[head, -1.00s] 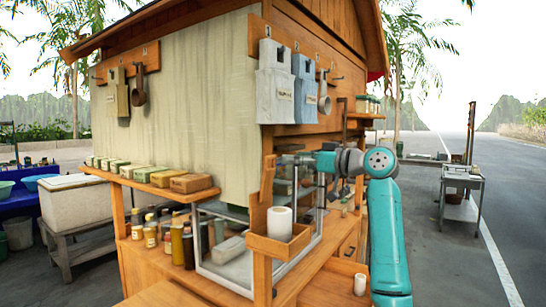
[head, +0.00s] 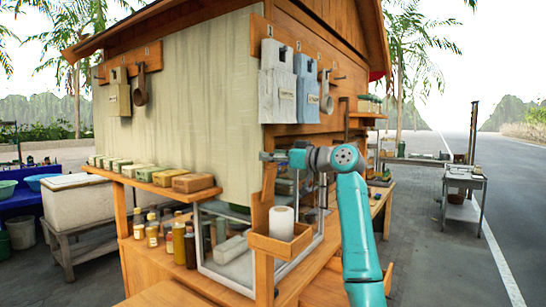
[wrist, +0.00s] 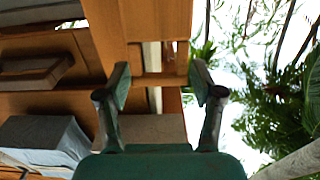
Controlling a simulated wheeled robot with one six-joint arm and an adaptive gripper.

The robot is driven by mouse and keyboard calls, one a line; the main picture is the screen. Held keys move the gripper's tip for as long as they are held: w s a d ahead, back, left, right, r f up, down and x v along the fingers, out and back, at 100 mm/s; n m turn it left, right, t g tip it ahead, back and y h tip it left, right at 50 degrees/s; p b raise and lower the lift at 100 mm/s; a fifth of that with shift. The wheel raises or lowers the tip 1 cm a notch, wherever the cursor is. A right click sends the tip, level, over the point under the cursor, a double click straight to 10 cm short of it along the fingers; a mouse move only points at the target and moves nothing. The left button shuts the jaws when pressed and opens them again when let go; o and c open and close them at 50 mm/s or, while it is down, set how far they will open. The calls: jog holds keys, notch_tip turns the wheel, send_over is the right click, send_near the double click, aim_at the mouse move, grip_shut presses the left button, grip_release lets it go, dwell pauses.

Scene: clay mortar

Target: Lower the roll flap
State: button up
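A cream sheet (head: 200,125), which looks like the roll flap, hangs from under the roof of the wooden stall down to about the soap shelf. I cannot tell a rolled part or a pull on it. My gripper (head: 264,156) is at the front corner post of the stall, beside the sheet's right edge, pointing left. In the wrist view my gripper (wrist: 160,76) has its two dark fingers apart, with nothing clearly held between them. A wooden post and crossbar (wrist: 158,80) show beyond the fingers. Whether the fingers touch the post is unclear.
Soap blocks (head: 193,183) line the shelf left of the post. Below are bottles (head: 190,245) and a glass case (head: 225,262). A paper roll (head: 281,222) stands in a wooden holder under my arm. A metal cart (head: 462,205) stands right.

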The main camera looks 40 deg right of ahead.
grip_shut()
jog(key=s+d+f+t+y, duration=0.1)
jog(key=s+d+f+t, duration=0.1)
jog(key=s+f, duration=0.3)
jog(key=s+d+f+t+y, duration=0.1)
jog(key=s+f+t, duration=0.3)
jog(key=f, duration=0.5)
jog(key=shift+s+d+f+t, duration=0.3)
jog(key=shift+s+d+f, duration=0.1)
jog(key=shift+s, duration=0.3)
jog(key=shift+f, duration=0.15)
dwell(0.4)
jog(key=shift+o, duration=2.4)
grip_release()
jog(key=shift+w, duration=0.1)
jog(key=shift+r, duration=0.2)
